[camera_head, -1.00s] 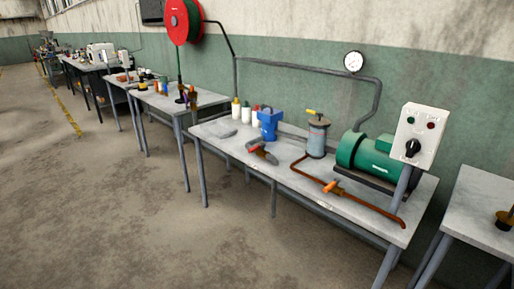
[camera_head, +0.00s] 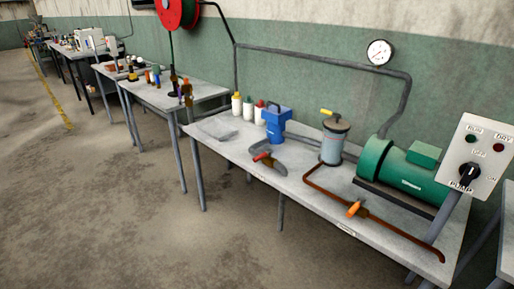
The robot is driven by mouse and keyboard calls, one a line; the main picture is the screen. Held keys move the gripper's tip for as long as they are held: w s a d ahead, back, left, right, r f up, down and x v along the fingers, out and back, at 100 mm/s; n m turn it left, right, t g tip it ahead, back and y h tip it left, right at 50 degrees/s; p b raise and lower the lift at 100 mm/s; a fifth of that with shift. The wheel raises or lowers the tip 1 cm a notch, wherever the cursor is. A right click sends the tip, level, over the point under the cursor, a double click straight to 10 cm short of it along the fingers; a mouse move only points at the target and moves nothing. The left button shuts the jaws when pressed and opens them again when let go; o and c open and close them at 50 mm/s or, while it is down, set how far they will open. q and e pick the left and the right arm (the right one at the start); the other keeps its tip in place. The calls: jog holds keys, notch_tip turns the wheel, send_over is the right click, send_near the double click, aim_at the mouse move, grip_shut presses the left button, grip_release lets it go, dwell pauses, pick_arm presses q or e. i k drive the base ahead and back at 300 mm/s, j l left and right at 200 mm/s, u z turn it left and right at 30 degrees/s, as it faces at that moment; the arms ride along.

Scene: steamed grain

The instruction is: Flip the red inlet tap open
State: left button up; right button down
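A small red lever (camera_head: 262,156) shows on a short grey curved pipe piece (camera_head: 270,161) on the middle bench, left of the cylindrical vessel. It looks like the red tap, but it is too small to tell its exact position. An orange-handled tap (camera_head: 354,209) sits on the copper-brown pipe (camera_head: 335,193) near the bench's front edge. A yellow lever (camera_head: 327,112) tops the grey cylindrical vessel (camera_head: 332,144). Neither of my grippers is in view.
The bench (camera_head: 230,151) also carries a blue jug-like unit (camera_head: 274,122), several bottles (camera_head: 248,108), a green motor (camera_head: 404,166) and a control panel (camera_head: 480,150) on a post. Another bench (camera_head: 205,92) stands to its left. The floor (camera_head: 120,200) in front is clear.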

aim_at(269, 152)
jog(key=i+u, duration=0.15)
jog(key=i, duration=1.3)
